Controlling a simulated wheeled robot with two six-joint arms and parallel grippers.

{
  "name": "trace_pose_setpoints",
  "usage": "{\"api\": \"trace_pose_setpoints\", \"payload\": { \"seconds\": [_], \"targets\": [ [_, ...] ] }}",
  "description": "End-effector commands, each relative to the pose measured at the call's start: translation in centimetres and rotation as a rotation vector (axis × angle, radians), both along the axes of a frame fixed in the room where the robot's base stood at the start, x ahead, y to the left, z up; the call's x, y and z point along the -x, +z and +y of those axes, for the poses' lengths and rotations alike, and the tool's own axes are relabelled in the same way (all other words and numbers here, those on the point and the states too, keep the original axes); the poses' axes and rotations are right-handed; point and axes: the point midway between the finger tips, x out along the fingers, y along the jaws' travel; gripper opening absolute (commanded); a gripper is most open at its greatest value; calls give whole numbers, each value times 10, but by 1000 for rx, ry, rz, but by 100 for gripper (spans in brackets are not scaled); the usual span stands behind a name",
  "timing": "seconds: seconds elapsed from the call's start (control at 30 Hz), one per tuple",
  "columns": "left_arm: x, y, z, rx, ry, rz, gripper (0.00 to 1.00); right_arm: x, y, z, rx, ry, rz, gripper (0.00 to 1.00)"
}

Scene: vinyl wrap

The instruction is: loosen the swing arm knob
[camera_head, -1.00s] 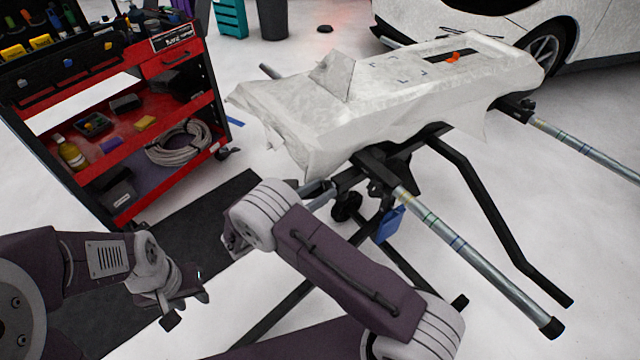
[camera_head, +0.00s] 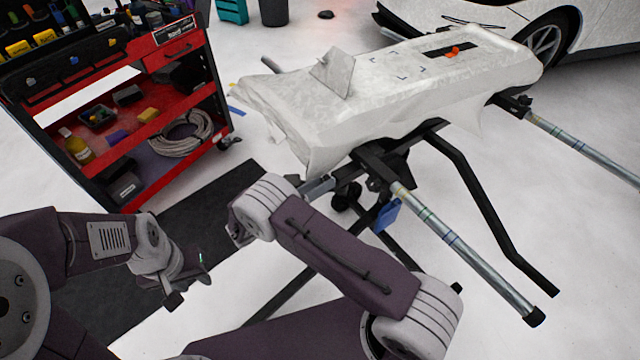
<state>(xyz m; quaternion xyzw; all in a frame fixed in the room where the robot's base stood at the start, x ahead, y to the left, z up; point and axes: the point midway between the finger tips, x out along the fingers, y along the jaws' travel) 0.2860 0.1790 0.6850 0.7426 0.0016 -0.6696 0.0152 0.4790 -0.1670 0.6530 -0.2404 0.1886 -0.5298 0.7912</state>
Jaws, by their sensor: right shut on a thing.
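A stand with swing arms carries a car panel draped in white film (camera_head: 430,85). A banded metal swing arm tube (camera_head: 465,255) reaches from a black clamp toward the lower right. My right gripper (camera_head: 238,232) is at the stand's near left side, mostly hidden behind its own pale wrist. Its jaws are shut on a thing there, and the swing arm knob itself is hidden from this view. My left gripper (camera_head: 190,283) is in the lower left, over the dark mat, away from the stand. I cannot clearly see its jaw gap.
A red tool cart (camera_head: 165,68) with bottles and a coiled hose stands at the left. A dark mat (camera_head: 225,190) lies beside it. A black bent bar (camera_head: 490,215) and a blue piece (camera_head: 386,214) are under the stand. A white car (camera_head: 480,14) is behind.

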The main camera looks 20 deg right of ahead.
Motion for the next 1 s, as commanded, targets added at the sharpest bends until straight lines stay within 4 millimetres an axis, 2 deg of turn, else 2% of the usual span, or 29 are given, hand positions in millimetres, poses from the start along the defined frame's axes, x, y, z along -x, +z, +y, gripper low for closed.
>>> {"api": "trace_pose_setpoints", "payload": {
  "seconds": [0.23,0.27,0.3,0.87,1.0],
  "targets": [
    [0,0,0,0,0,0,36,1,-1,-1,0,-5,3,4],
    [0,0,0,0,0,0,36,1,-1,-1,0,-5,3,52],
    [0,0,0,0,0,0,36,1,-1,-1,0,-5,3,64],
    [0,0,0,0,0,0,36,0,0,0,-1,2,-2,65],
    [0,-7,0,0,0,0,36,0,-3,1,-15,2,-45,65]
  ]
}}
